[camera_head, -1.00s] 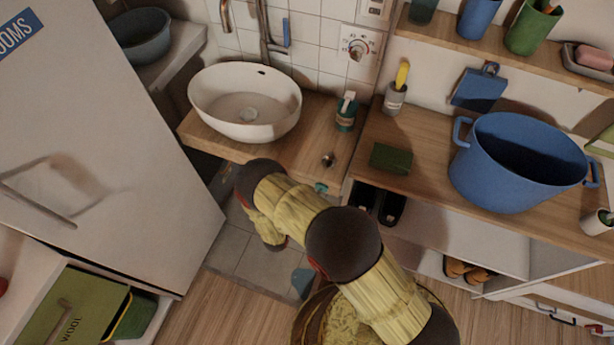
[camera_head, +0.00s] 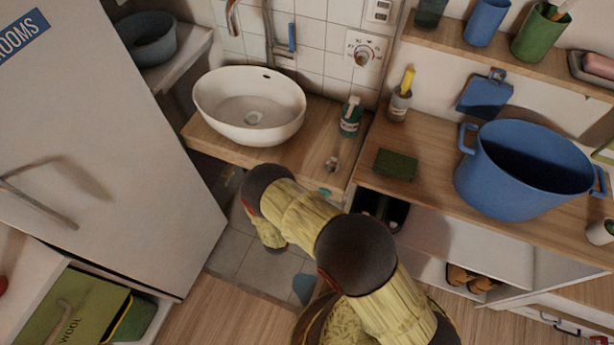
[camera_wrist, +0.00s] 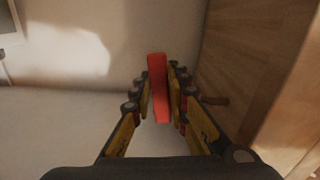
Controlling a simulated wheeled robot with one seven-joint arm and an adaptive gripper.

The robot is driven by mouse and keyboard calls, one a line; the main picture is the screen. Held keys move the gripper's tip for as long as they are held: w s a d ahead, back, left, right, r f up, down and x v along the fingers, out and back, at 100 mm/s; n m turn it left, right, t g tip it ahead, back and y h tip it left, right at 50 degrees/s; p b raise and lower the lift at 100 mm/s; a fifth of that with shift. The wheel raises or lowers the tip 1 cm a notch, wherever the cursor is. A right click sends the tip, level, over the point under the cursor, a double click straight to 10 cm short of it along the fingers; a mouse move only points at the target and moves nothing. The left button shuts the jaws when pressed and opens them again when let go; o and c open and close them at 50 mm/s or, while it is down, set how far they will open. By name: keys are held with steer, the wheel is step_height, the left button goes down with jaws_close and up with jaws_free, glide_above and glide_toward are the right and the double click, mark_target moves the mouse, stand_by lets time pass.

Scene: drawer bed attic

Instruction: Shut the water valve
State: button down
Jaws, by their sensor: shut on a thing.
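A red bar-shaped handle (camera_wrist: 159,95), seemingly the water valve's, stands upright in the middle of the wrist view. My gripper (camera_wrist: 160,76) has its yellow and black fingers on both sides of the handle and is shut on it. The handle's upper end sticks out a little past the fingertips. The valve body and pipe are not clear in the wrist view. In the head view my arm reaches down in front of the sink shelf, and my gripper and the red handle are hidden there.
A wooden panel (camera_wrist: 250,60) stands close on the right in the wrist view; a pale wall is on the left. In the head view a white basin (camera_head: 250,128) sits on a wooden counter (camera_head: 300,158). A fridge (camera_head: 95,150) stands left, a blue pot (camera_head: 505,185) right.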

steer(key=shift+r, duration=0.1)
steer(key=c, duration=1.7)
jaws_free()
steer(key=v, duration=1.2)
